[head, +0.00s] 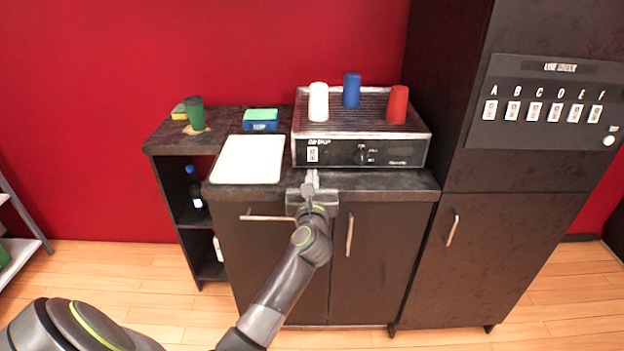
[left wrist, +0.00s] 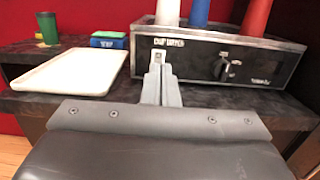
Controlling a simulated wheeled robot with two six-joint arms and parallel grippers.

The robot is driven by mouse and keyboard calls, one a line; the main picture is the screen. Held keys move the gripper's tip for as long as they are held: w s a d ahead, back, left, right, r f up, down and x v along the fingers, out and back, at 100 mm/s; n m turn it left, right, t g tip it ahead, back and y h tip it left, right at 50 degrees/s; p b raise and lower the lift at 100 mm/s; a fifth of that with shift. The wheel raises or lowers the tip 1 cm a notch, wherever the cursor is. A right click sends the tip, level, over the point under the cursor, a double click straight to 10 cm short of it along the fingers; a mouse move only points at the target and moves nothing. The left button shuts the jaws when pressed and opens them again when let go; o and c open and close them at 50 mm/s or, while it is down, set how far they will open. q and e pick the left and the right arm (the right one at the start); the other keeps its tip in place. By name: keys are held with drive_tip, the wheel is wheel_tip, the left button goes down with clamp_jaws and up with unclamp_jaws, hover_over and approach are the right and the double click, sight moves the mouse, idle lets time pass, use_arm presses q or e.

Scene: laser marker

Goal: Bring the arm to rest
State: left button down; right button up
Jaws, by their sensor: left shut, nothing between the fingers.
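My left arm reaches forward in the head view. Its left gripper (head: 312,178) is shut and empty, in front of the cup dryer (head: 340,153) near the white switch (head: 312,154) on the dryer's front panel. In the left wrist view the shut fingers (left wrist: 160,68) point at the panel, just below the switch (left wrist: 159,56). I cannot tell whether the fingertips touch the panel. A white cup (head: 318,102), a blue cup (head: 351,90) and a red cup (head: 397,104) stand upside down on the dryer's ribbed top. My right gripper is not in view.
A white tray (head: 248,159) lies left of the dryer. A blue sponge box (head: 260,121) and a green cup (head: 195,113) stand on the lower counter. A tall dark cabinet (head: 515,215) with a switch panel (head: 547,105) stands at the right. The floor in front is clear.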

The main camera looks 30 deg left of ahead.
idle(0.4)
use_arm(q)
drive_tip(key=s+d+f+m+h, duration=0.1)
drive_tip(key=s+f+m+h, duration=0.15)
drive_tip(key=f+m, duration=0.9)
drive_tip(key=s+f+m+h, duration=0.2)
drive_tip(key=s+f+m, duration=0.2)
drive_tip(key=f+m, duration=0.8)
drive_tip(key=s+d+f+m+g+h, duration=0.1)
drive_tip(key=s+f+m+g+h, duration=0.2)
drive_tip(key=s+f, duration=0.7)
drive_tip(key=s+d+f+m+g+h, duration=0.1)
drive_tip(key=s+d+f+m+g, duration=0.3)
drive_tip(key=f, duration=0.9)
drive_tip(key=s+f+m+g, duration=0.2)
drive_tip(key=s+f+m, duration=0.1)
drive_tip(key=s, duration=0.8)
drive_tip(key=s+a+f+m+g, duration=0.1)
drive_tip(key=s+f+m+g, duration=0.2)
drive_tip(key=s+f, duration=0.3)
drive_tip(key=s+f+m+g, duration=0.3)
drive_tip(key=s+f+m, duration=0.1)
drive_tip(key=s, duration=1.3)
drive_tip(key=shift+a+f+m, duration=0.15)
drive_tip(key=shift+f+m, duration=0.25)
drive_tip(key=shift+m, duration=0.25)
